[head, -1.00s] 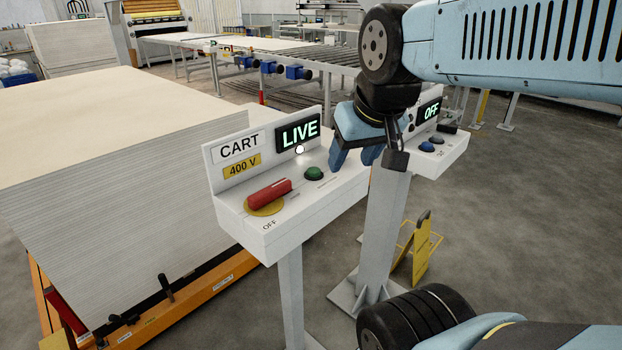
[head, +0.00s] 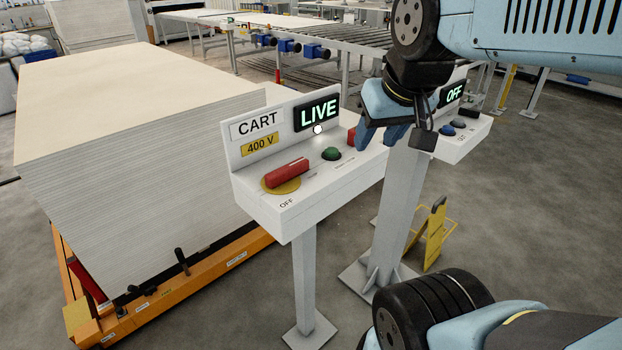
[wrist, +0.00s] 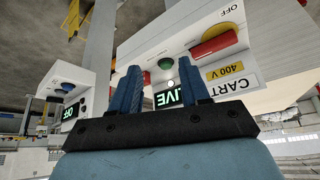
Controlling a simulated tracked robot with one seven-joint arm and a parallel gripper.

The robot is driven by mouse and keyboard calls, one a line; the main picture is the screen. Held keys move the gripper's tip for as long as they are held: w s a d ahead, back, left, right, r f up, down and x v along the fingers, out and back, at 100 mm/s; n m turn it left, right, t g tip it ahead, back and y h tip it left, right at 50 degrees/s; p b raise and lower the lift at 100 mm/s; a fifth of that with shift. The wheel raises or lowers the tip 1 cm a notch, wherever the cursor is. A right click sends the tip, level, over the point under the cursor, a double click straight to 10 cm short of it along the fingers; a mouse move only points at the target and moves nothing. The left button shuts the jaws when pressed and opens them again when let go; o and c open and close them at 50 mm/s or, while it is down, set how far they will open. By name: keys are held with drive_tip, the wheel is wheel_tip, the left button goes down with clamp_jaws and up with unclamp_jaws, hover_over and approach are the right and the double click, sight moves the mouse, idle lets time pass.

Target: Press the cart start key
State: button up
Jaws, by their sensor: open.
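The white cart panel (head: 318,203) stands on a post and carries a CART sign (head: 257,123), a yellow 400 V label and a lit display (head: 318,112) reading LIVE. A red handle (head: 287,172) sits on a yellow disc, pointing slantwise away from the OFF mark. A green button (head: 331,154) is right of it; it also shows in the wrist view (wrist: 166,64). A red part (head: 352,135) farther right is partly hidden by my gripper (head: 381,145). My gripper is open and empty, fingers pointing down over the panel's right end, right of the green button.
A second panel (head: 462,147) with a display reading OFF and a blue button stands behind to the right. A tall stack of boards (head: 150,170) on an orange cart (head: 200,290) is at left. A yellow folding stand (head: 437,235) is on the floor. Open floor lies at right.

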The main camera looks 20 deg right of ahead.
drive_tip(key=shift+w+r+n, duration=0.3)
drive_tip(key=shift+w+n, duration=0.2)
drive_tip(key=c, duration=0.3)
drive_tip(key=w+n, duration=0.1)
drive_tip(key=w+r+n+g, duration=0.1)
drive_tip(key=w+n, duration=0.1)
drive_tip(key=w+r+n, duration=0.1)
drive_tip(key=w+n, duration=0.1)
drive_tip(key=shift+g, duration=0.4)
clamp_jaws()
drive_tip(key=w+f+n+g, duration=0.1)
drive_tip(key=w+n+g, duration=0.3)
drive_tip(key=w+n, duration=1.3)
drive_tip(key=shift+w+a+f+n+g+h, duration=0.15)
drive_tip(key=shift+w+a+n+g+h, duration=0.2)
drive_tip(key=shift+w, duration=0.25)
